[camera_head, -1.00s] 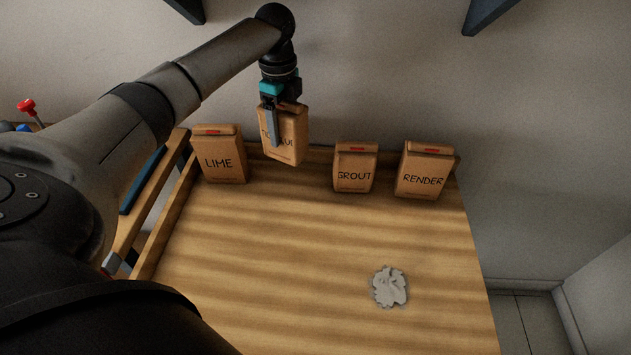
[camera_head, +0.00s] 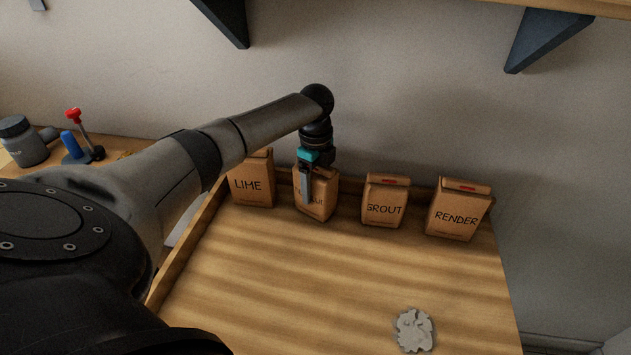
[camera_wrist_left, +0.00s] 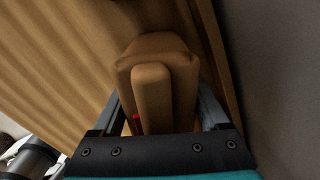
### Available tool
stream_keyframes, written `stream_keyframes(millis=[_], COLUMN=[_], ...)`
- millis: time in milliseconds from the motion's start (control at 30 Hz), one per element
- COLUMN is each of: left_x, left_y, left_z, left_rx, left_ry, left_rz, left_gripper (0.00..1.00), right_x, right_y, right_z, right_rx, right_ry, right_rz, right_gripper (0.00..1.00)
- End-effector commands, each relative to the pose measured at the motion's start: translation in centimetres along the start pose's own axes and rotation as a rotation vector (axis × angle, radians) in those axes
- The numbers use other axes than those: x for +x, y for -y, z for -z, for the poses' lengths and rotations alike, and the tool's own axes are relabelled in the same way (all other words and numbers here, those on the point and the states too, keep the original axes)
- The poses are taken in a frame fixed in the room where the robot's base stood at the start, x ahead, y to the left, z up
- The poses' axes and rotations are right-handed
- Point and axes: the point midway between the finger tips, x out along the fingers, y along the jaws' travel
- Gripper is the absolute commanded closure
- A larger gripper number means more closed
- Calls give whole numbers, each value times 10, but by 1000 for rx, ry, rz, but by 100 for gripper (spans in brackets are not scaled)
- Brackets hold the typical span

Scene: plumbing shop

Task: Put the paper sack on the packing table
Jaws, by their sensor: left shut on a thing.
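A brown paper sack (camera_head: 323,192) with a partly covered label is in the row between the LIME sack and the GROUT sack. My left gripper (camera_head: 307,197) is shut on its upper part from above, and a finger hides part of the label. The sack's base is about level with its neighbours; I cannot tell whether it touches the wooden table (camera_head: 320,285). In the left wrist view the sack (camera_wrist_left: 155,60) fills the space between the two fingers, with its folded top towards me. My right gripper is not in view.
The LIME sack (camera_head: 252,186) stands close on the left; the GROUT sack (camera_head: 384,205) and RENDER sack (camera_head: 458,215) stand on the right. A grey crumpled patch (camera_head: 414,331) lies near the front. The table's middle is clear. A grey jar (camera_head: 24,146) stands on another surface at left.

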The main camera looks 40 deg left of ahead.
Motion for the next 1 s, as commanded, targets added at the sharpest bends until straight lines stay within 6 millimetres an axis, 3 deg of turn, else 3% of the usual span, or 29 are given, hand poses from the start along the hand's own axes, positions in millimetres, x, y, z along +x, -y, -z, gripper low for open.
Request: stream_keyframes(millis=[133,167,333,667,767,1000], left_x=[0,2,2,-3,-16,-68], left_y=[2,0,0,0,1,1], left_z=[0,0,0,0,0,0], left_rx=[-1,-1,-1,0,0,0], left_ry=[-2,0,0,0,-1,-2], left_rz=[6,0,0,1,3,5], left_gripper=[100,20,1,0,0,0], right_x=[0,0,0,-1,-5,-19], right_y=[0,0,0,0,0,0], right_z=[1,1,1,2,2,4], right_rx=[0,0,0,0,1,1], right_ry=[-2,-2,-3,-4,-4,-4], right_rz=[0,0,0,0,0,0], right_gripper=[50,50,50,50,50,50])
